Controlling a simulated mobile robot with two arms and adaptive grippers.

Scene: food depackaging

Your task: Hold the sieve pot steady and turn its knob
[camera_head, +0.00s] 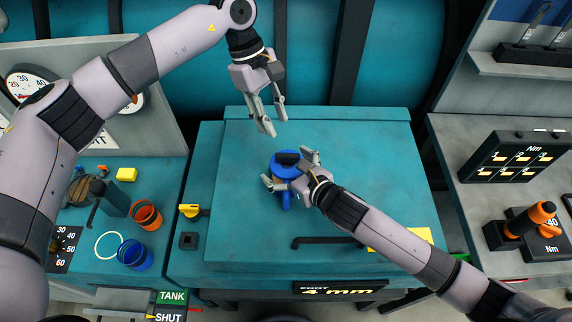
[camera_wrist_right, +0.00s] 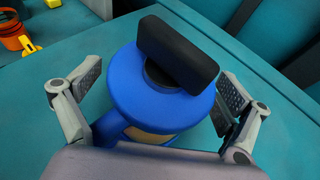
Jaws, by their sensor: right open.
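The sieve pot (camera_head: 287,167) is a blue round pot with a black bar-shaped knob (camera_head: 287,157) on top. It stands on the teal work surface, and in the right wrist view the blue pot (camera_wrist_right: 150,105) and black knob (camera_wrist_right: 178,53) fill the middle. My right gripper (camera_head: 292,170) is open, with one finger on each side of the pot; in the wrist view gaps show between the fingers and the pot. My left gripper (camera_head: 268,118) is above and behind the pot, its fingers spread apart, empty, and not touching the pot.
A yellow-handled valve (camera_head: 190,210) sits on the left. An orange cup (camera_head: 147,215), a blue cup (camera_head: 134,254) and a yellow block (camera_head: 127,174) stand on the left bench. A dark bar handle (camera_head: 325,241) lies in front. The teal surface around the pot is mostly clear.

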